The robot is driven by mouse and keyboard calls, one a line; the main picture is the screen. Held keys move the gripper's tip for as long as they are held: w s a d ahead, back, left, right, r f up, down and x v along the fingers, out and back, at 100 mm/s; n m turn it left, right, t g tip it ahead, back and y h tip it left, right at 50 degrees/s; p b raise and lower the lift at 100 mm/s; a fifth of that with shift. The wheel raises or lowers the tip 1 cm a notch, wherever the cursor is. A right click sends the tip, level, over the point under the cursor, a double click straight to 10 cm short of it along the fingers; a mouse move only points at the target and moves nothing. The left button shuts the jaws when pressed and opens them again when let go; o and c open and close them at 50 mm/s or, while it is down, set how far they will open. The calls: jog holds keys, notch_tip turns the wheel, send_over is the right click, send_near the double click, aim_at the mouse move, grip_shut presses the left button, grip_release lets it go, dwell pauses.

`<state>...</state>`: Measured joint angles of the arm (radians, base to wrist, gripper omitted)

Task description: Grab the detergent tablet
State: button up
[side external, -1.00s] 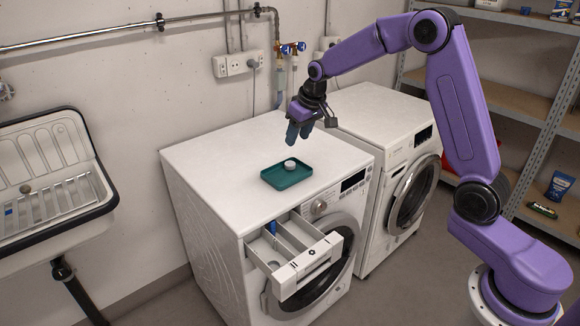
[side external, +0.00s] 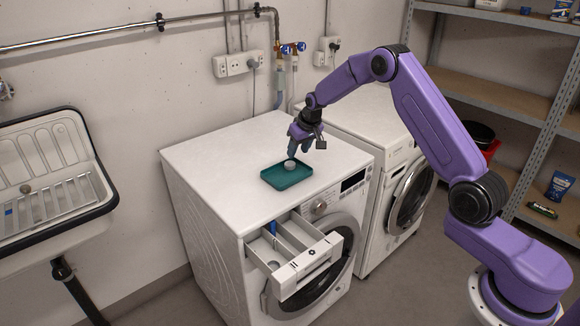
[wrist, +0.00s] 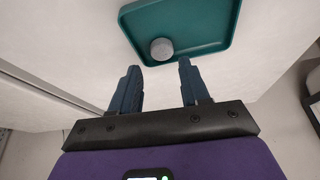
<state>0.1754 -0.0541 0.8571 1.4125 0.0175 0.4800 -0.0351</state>
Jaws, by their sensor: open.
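The detergent tablet (side external: 290,165) is a small round white-grey piece in a shallow teal tray (side external: 275,181) on top of the front washing machine. In the wrist view the tablet (wrist: 161,49) lies near the tray's edge closest to my gripper, on the bare floor of the teal tray (wrist: 200,48). My gripper (side external: 293,156) points down just behind the tablet, close above the machine top. In the wrist view my gripper (wrist: 159,65) is open, its two dark blue fingers apart and nothing between them. The tablet sits just past the fingertips. Whether a finger touches it cannot be told.
The front machine's detergent drawer (side external: 300,258) is pulled out, with a blue piece (side external: 273,227) inside. A second washing machine (side external: 400,165) stands alongside. The white top (side external: 215,160) is clear left of the tray. A wall and pipes stand behind.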

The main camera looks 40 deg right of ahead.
aim_at(290, 168)
jog(key=shift+w+x, duration=0.15)
jog(key=shift+x, duration=1.75)
jog(key=shift+w+x, duration=0.2)
jog(key=shift+x, duration=1.65)
jog(key=shift+r, duration=0.1)
jog(key=c, duration=0.7)
